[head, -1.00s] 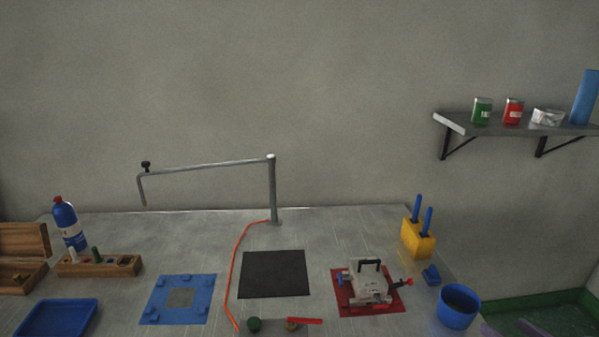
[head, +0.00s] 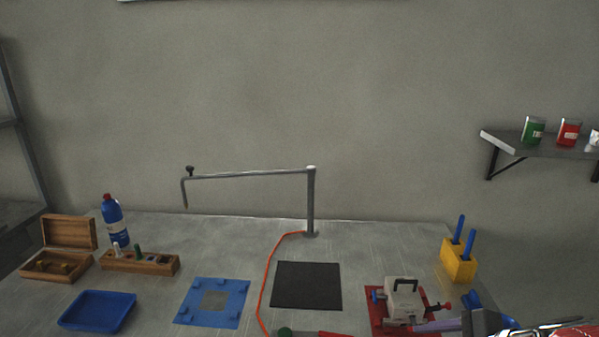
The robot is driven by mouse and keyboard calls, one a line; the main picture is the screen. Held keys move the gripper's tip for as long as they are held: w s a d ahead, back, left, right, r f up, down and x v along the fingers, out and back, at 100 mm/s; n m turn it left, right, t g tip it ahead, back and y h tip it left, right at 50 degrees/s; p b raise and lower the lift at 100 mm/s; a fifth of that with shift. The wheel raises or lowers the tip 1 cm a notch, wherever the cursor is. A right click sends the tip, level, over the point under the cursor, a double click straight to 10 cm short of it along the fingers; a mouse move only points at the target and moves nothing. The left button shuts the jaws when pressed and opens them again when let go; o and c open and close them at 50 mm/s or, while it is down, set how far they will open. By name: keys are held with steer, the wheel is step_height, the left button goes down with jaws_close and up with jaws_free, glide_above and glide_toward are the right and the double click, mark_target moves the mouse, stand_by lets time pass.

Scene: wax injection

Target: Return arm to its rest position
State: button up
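Part of my arm with its gripper (head: 437,325) shows at the lower right corner of the head view, cut off by the bottom edge. A purple-grey finger-like part points left, just in front of the grey clamped mould (head: 404,302) on its red mat (head: 376,318). I cannot tell whether it touches the mould. The gap between the fingers cannot be made out, and no held object is seen.
The yellow holder (head: 459,266) with blue-handled tools stands right of the mould. A pole with a bent arm (head: 311,205) rises behind the black mat (head: 307,286). The blue mat (head: 212,302), blue tray (head: 97,312), wooden rack (head: 140,262) and bottle (head: 113,222) stand left. A shelf (head: 545,148) juts out right.

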steer(key=s+a+r+n+h, duration=0.2)
steer(key=a+n, duration=0.3)
steer(key=n, duration=0.4)
steer(key=s+a+r+n+g+h, duration=0.1)
steer(key=s+a+r+n+h, duration=0.2)
steer(key=n, duration=0.7)
steer(key=shift+s+a+r, duration=0.5)
steer(key=shift+a+r, duration=0.4)
steer(key=shift+a, duration=0.3)
steer(key=shift+c, duration=0.4)
